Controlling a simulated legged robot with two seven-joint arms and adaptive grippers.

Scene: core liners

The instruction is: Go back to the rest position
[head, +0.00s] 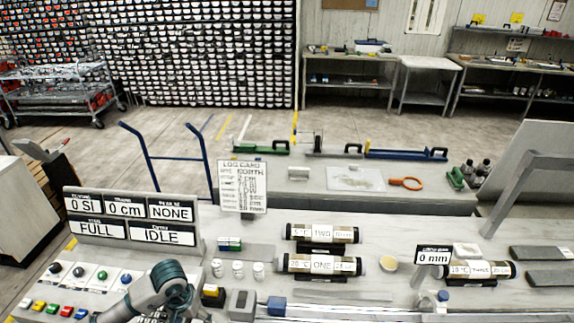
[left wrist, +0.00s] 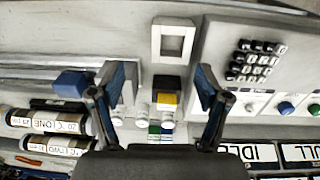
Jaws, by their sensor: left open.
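My left arm rises from the bottom edge of the head view, left of centre, and its fingers cannot be made out there. In the left wrist view my left gripper (left wrist: 157,95) is open, its two fingers wide apart with nothing held. A black-and-yellow block (left wrist: 166,98) shows between the fingers, below them on the bench; it is also in the head view (head: 212,294). Core liners ONE (head: 320,264), TWO (head: 322,233) and THREE (head: 482,270) lie on holders. ONE (left wrist: 45,121) also shows in the left wrist view. My right gripper is not in view.
Display panels (head: 130,218) and a button console (head: 85,280) stand left. White bottles (head: 238,269) and a grey block (head: 242,305) are near my left arm. A text card (head: 242,186) stands behind. A keypad (left wrist: 256,60) shows in the wrist view.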

